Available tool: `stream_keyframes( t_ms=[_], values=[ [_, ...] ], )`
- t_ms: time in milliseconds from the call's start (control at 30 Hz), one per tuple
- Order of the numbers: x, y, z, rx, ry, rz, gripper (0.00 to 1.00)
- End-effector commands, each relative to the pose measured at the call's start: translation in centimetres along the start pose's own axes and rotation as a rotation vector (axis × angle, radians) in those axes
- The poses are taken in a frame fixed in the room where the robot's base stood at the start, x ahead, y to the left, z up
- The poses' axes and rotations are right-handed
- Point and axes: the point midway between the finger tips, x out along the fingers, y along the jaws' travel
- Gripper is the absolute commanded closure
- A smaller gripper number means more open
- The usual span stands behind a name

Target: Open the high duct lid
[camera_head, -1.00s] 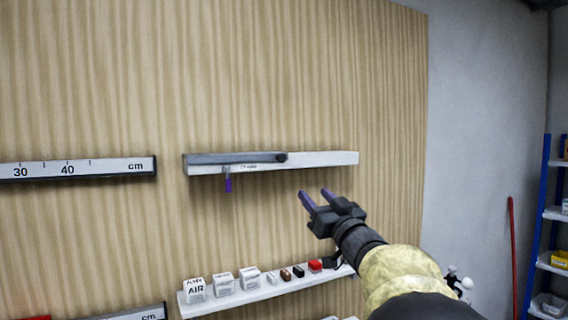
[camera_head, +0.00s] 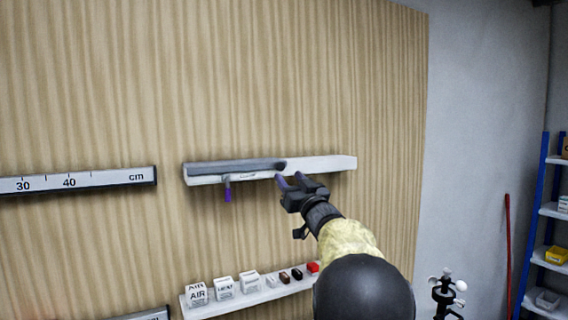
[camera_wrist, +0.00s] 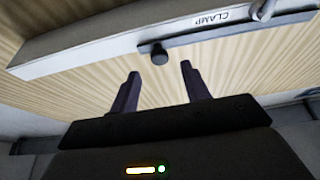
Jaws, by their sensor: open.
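The high duct (camera_head: 335,164) is a long pale bar on the wooden wall panel. A dark grey lid strip (camera_head: 230,166) runs along its left part, with a dark knob at its right end. In the wrist view the black knob (camera_wrist: 159,53) stands out just beyond and between my fingertips, not gripped. A clamp with a purple handle (camera_head: 227,194) hangs at the duct's left part; the CLAMP label (camera_wrist: 212,20) shows in the wrist view. My gripper (camera_head: 290,177) is open and empty, its purple fingers close below the knob. The fingers also show in the wrist view (camera_wrist: 160,70).
A shelf (camera_head: 245,300) with several small blocks is below, left of my arm. A ruler-marked bar (camera_head: 100,179) is on the panel at left. A blue shelving rack (camera_head: 532,220) and a red pole (camera_head: 507,250) stand at right.

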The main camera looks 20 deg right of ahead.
Motion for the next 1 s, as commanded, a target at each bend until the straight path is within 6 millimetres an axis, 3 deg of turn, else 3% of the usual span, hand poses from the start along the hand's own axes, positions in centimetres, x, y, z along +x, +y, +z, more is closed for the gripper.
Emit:
stream_keyframes(
  t_ms=[100,233,600,633,867,1000],
  values=[
    [2.4,0.0,-0.3,0.0,-0.002,-0.001,0.53],
    [3.9,0.0,-0.3,0.0,0.0,0.0,0.53],
    [4.5,0.0,0.0,0.0,-0.001,0.001,0.53],
    [4.5,0.0,0.0,0.0,0.0,0.001,0.55],
    [4.5,0.0,0.0,0.0,-0.001,0.0,1.0],
    [4.5,0.0,0.0,0.0,-0.001,0.0,1.0]
  ],
)
